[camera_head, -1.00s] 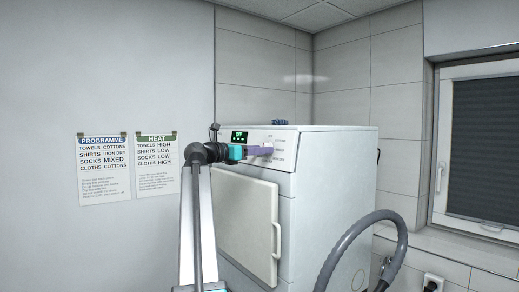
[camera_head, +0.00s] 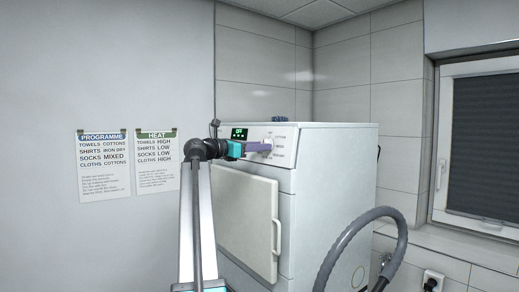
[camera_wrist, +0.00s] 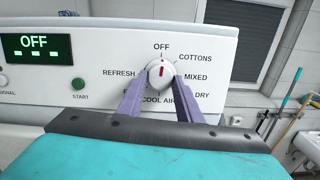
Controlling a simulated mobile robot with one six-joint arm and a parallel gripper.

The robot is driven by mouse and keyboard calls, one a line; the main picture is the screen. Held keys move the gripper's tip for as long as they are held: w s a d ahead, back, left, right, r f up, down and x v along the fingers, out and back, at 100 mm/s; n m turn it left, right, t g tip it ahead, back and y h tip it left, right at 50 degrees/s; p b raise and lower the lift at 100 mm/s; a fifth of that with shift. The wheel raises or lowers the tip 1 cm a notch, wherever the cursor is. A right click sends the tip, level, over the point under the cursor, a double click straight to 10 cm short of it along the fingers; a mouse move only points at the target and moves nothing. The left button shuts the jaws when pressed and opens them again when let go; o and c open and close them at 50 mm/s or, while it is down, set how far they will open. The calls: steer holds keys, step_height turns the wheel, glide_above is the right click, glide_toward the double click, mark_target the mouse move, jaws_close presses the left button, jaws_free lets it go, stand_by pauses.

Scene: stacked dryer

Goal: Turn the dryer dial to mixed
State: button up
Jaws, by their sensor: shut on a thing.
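The white round dryer dial (camera_wrist: 161,73) is on the control panel of the white dryer (camera_head: 335,185). Its red mark points up at OFF. Labels around it include COTTONS, MIXED (camera_wrist: 196,78) at right, DRY, COOL AIR and REFRESH. In the head view my gripper (camera_head: 266,147) reaches the panel from the left.
A green START button (camera_wrist: 78,84) is left of the dial. The dryer door (camera_head: 245,215) is shut below the panel. A grey hose (camera_head: 365,230) loops at the front right. Programme (camera_head: 104,165) and heat notes (camera_head: 157,162) hang on the left wall.

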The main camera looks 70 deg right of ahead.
steer(key=shift+w+d+r+m+g+y+p, duration=0.15)
steer(key=shift+m+y+p, duration=0.3)
steer(key=shift+m, duration=2.6)
steer(key=shift+r+m+g+y+p, duration=0.15)
steer(key=shift+m+y, duration=0.45)
steer(key=shift+m, duration=2.5)
steer(key=shift+w+d+r+m+g+y+p, duration=0.1)
steer(key=shift+m+g+y+p, duration=0.3)
steer(key=shift+m, duration=2.65)
steer(key=shift+f, duration=0.1)
steer(key=o, duration=1)
steer(key=shift+w+a, duration=0.1)
